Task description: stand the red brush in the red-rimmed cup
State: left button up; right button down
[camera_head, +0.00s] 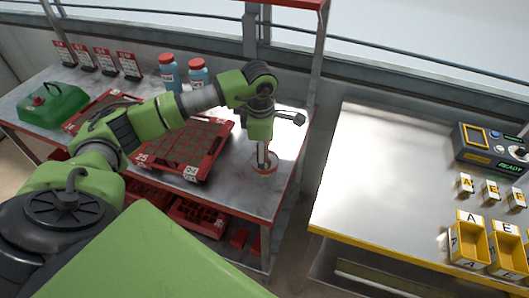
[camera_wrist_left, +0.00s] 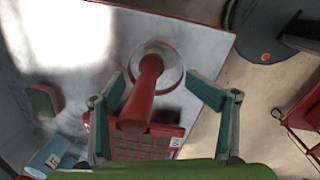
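The red brush (camera_wrist_left: 147,90) shows in the left wrist view, its handle toward the camera and its far end inside the red-rimmed cup (camera_wrist_left: 176,80). It looks roughly upright; its exact lean is hard to tell. In the head view the cup (camera_head: 264,169) stands near the right end of the metal bench, under my left gripper (camera_head: 263,147). In the wrist view my left gripper (camera_wrist_left: 156,84) is open, with its teal fingers on either side of the handle and visible gaps to it. My right gripper is not in view.
A red seed tray (camera_head: 203,165) lies left of the cup. Two blue bottles with red caps (camera_head: 168,73), red-topped label cards (camera_head: 105,62) and a green container (camera_head: 52,107) stand farther left. A yellow-edged table (camera_head: 390,160) is at right.

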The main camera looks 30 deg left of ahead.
pick_arm(q)
notch_tip(320, 180, up, 12)
jog(key=s, duration=0.1)
dwell(0.4)
dwell(0.7)
